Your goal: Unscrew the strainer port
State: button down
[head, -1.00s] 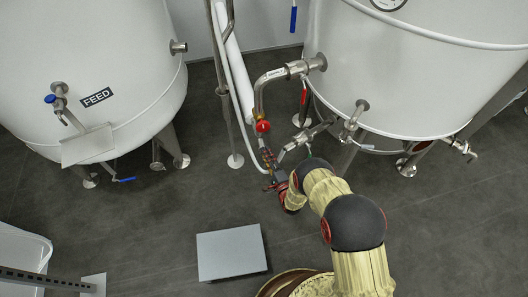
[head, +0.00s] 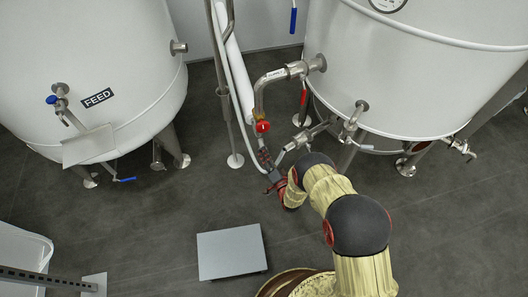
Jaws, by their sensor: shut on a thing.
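The steel pipe (head: 259,98) comes out of the right tank and bends down to a red-handled valve (head: 263,127). Below the valve is the strainer pipework, with an angled steel branch (head: 287,150) running up toward the tank. My gripper (head: 265,157) is at the lower end of this pipework, just under the red valve. Its jaws are shut on the strainer port, which is small and mostly hidden by the fingers. Whether its thread is engaged cannot be seen.
The right tank (head: 410,85) has outlets and legs close to my arm. A white hose (head: 238,100) hangs left of the gripper. The feed tank (head: 90,60) stands left. A grey flat box (head: 231,251) lies on the floor; the floor around it is clear.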

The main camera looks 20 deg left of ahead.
jog(key=shift+w+r+n, duration=0.1)
jog(key=shift+w+n, duration=0.05)
jog(key=shift+n, duration=0.15)
jog(key=n+h, duration=0.1)
jog(key=n, duration=0.3)
jog(key=shift+r, duration=0.1)
jog(key=shift+n, duration=0.4)
jog(key=shift+a+n+t+h+b, duration=0.15)
jog(key=shift+n+h, duration=0.25)
jog(key=shift+n, duration=0.6)
jog(key=shift+d+n+t+h+b, duration=0.15)
jog(key=shift+n+h+b, duration=0.2)
jog(key=shift+n, duration=0.65)
jog(key=shift+a, duration=0.1)
